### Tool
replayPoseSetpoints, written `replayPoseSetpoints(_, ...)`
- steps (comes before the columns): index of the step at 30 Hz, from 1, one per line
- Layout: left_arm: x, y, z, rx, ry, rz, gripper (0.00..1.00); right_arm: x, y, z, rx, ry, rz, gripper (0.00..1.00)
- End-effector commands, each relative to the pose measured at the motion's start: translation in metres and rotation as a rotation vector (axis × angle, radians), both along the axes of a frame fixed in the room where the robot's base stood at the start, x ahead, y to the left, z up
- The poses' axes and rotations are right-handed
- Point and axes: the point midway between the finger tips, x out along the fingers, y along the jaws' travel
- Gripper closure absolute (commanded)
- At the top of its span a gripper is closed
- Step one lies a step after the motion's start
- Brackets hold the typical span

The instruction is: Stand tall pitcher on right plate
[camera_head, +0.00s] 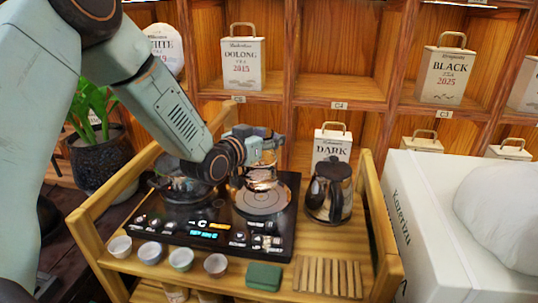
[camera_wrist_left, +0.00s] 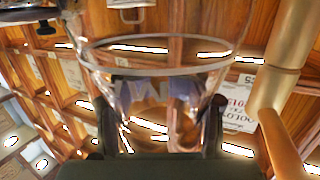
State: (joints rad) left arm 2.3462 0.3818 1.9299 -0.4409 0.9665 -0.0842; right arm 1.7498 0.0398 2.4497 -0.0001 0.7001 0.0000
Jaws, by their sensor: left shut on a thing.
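The tall pitcher (camera_head: 262,181) is clear glass. My left gripper (camera_head: 262,152) is shut on it, and the fingers hide part of the glass. The pitcher is over the right plate (camera_head: 262,205) of the black hob (camera_head: 222,248); I cannot tell if its base touches. In the left wrist view the pitcher's rim and clear wall (camera_wrist_left: 160,72) fill the middle, between the dark fingers (camera_wrist_left: 160,130). My right gripper is not in view.
A dark pot (camera_head: 183,186) is on the left plate. A dark steel kettle (camera_head: 330,195) stands right of the hob. Several small cups (camera_head: 181,259), a green block (camera_head: 264,276) and a slatted wooden rest (camera_head: 328,277) line the front. A wooden frame (camera_head: 384,235) edges the cart.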

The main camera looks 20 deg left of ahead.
Motion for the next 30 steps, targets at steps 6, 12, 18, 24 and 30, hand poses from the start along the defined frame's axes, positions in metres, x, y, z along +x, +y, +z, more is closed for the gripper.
replayPoseSetpoints(6, 0.002, -0.001, -0.019, 0.002, -0.002, -0.001, 1.0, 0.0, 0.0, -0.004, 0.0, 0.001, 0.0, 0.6)
replayPoseSetpoints(12, 0.003, -0.001, -0.038, 0.002, -0.004, -0.001, 1.0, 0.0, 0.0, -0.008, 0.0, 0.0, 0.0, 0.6)
replayPoseSetpoints(18, 0.003, -0.001, -0.039, 0.001, 0.001, -0.001, 0.54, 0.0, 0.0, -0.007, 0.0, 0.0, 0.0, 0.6)
replayPoseSetpoints(24, 0.003, -0.001, -0.038, 0.001, 0.0, -0.001, 0.37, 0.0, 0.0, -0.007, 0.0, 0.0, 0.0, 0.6)
replayPoseSetpoints(30, 0.003, -0.001, -0.038, 0.001, -0.001, -0.001, 0.22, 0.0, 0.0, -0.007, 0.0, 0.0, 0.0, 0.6)
